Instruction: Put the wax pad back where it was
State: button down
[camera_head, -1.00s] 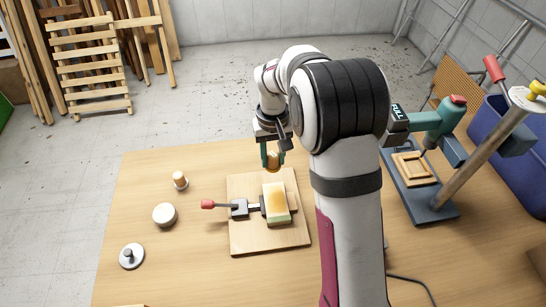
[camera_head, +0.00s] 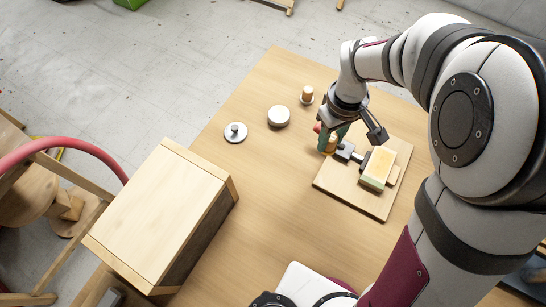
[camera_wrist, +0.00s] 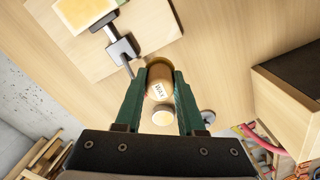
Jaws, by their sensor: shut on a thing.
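The wax pad, a small brown round piece with a pale "WAX" label, is between my gripper's fingers in the wrist view (camera_wrist: 160,80). My gripper (camera_head: 334,136) is shut on it. In the head view the wax pad (camera_head: 327,146) shows as a small brown piece under the fingers, near the clamp's handle end. It appears held above the table; the exact height is hard to tell. The fingers (camera_wrist: 158,88) sit on either side of it in the wrist view.
A wooden board (camera_head: 369,204) carries a clamp (camera_head: 345,151) and a yellow-topped block (camera_head: 381,165). A brown-topped pad (camera_head: 307,94), a white round pad (camera_head: 279,116) and a grey knobbed disc (camera_head: 235,132) stand left of my gripper. A wooden box (camera_head: 162,215) is at left.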

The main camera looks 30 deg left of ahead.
jog(key=s+a+f+n, duration=0.1)
jog(key=s+a, duration=0.1)
jog(key=a, duration=0.1)
send_over(271, 161)
notch_tip(271, 161, down, 6)
jog(key=shift+f, duration=0.1)
notch_tip(271, 161, down, 3)
jog(key=shift+f, duration=0.4)
jog(key=shift+f, duration=0.2)
jog(key=c, duration=0.5)
grip_release()
